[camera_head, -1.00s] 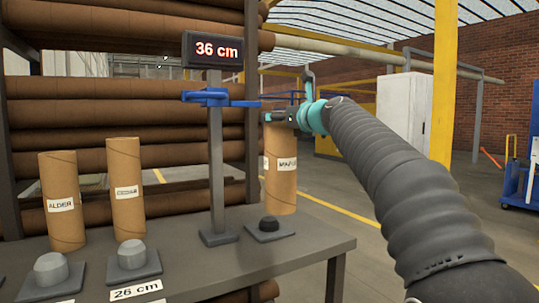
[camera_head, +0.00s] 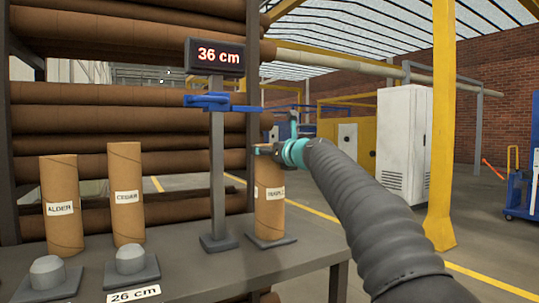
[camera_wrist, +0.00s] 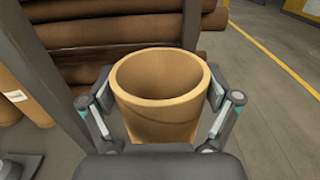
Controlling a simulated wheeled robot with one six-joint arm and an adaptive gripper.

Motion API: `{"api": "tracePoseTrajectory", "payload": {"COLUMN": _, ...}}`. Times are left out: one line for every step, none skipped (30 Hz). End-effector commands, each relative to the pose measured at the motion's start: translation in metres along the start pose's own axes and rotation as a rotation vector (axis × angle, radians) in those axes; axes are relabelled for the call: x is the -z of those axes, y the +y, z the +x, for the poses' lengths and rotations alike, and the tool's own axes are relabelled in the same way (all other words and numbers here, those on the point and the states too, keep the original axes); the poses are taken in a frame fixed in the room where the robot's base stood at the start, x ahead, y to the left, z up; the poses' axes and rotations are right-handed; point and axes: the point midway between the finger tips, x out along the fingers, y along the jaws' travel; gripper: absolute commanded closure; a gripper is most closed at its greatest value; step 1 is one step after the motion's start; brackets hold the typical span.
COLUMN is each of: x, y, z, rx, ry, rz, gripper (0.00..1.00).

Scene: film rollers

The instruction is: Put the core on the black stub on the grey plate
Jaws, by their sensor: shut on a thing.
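The core labelled MAPLE (camera_head: 270,205) is a tan cardboard tube standing upright at the right of the bench. My gripper (camera_head: 267,150) is shut on it near its top rim. In the wrist view the core (camera_wrist: 158,112) sits between both finger pads, its open top facing the camera. The grey plate (camera_head: 284,241) shows around the core's foot, which appears down at the plate. The black stub is hidden; the core covers its place, and the inside of the tube shows no stub.
Just left stands a post (camera_head: 217,165) with a blue clamp-like arm (camera_head: 207,101) and a 36 cm display (camera_head: 216,56). Farther left are the ALDER core (camera_head: 61,205), the CEDAR core (camera_head: 126,195) and grey stubs on plates (camera_head: 131,262). Floor right of the bench is open.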

Motion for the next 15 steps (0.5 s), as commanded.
{"api": "tracePoseTrajectory", "payload": {"x": -0.0010, "y": -0.0001, "z": -0.0001, "rx": 0.000, "ry": 0.000, "rz": 0.000, "gripper": 0.81}}
{"api": "tracePoseTrajectory", "payload": {"x": 0.0002, "y": -0.0002, "z": 0.0004, "rx": 0.000, "ry": 0.002, "rz": 0.000, "gripper": 0.09}}
{"api": "tracePoseTrajectory", "payload": {"x": 0.0002, "y": -0.0002, "z": 0.0004, "rx": 0.000, "ry": 0.002, "rz": 0.000, "gripper": 0.00}}
{"api": "tracePoseTrajectory", "payload": {"x": 0.0002, "y": -0.0002, "z": 0.0004, "rx": 0.000, "ry": 0.002, "rz": 0.000, "gripper": 0.00}}
{"api": "tracePoseTrajectory", "payload": {"x": 0.0002, "y": -0.0003, "z": 0.0004, "rx": 0.000, "ry": 0.002, "rz": 0.000, "gripper": 0.00}}
{"api": "tracePoseTrajectory", "payload": {"x": 0.0002, "y": -0.0003, "z": 0.0004, "rx": 0.000, "ry": 0.002, "rz": 0.000, "gripper": 0.00}}
{"api": "tracePoseTrajectory", "payload": {"x": 0.0001, "y": -0.0003, "z": 0.0004, "rx": 0.000, "ry": 0.002, "rz": 0.000, "gripper": 0.00}}
{"api": "tracePoseTrajectory", "payload": {"x": 0.0001, "y": -0.0003, "z": 0.0004, "rx": 0.000, "ry": 0.002, "rz": 0.000, "gripper": 0.00}}
{"api": "tracePoseTrajectory", "payload": {"x": 0.0001, "y": -0.0002, "z": 0.0003, "rx": 0.000, "ry": 0.002, "rz": 0.000, "gripper": 0.00}}
{"api": "tracePoseTrajectory", "payload": {"x": 0.0001, "y": -0.0002, "z": 0.0003, "rx": 0.000, "ry": 0.002, "rz": 0.000, "gripper": 0.00}}
{"api": "tracePoseTrajectory", "payload": {"x": 0.0001, "y": -0.0002, "z": 0.0003, "rx": 0.000, "ry": 0.002, "rz": 0.000, "gripper": 0.00}}
{"api": "tracePoseTrajectory", "payload": {"x": 0.0000, "y": -0.0002, "z": 0.0003, "rx": 0.000, "ry": 0.002, "rz": 0.000, "gripper": 0.00}}
{"api": "tracePoseTrajectory", "payload": {"x": 0.0000, "y": -0.0002, "z": 0.0001, "rx": 0.000, "ry": 0.002, "rz": 0.000, "gripper": 0.00}}
{"api": "tracePoseTrajectory", "payload": {"x": 0.0001, "y": -0.0002, "z": -0.0004, "rx": 0.000, "ry": 0.001, "rz": 0.000, "gripper": 0.00}}
{"api": "tracePoseTrajectory", "payload": {"x": 0.0002, "y": -0.0003, "z": -0.0016, "rx": 0.000, "ry": 0.001, "rz": 0.000, "gripper": 0.00}}
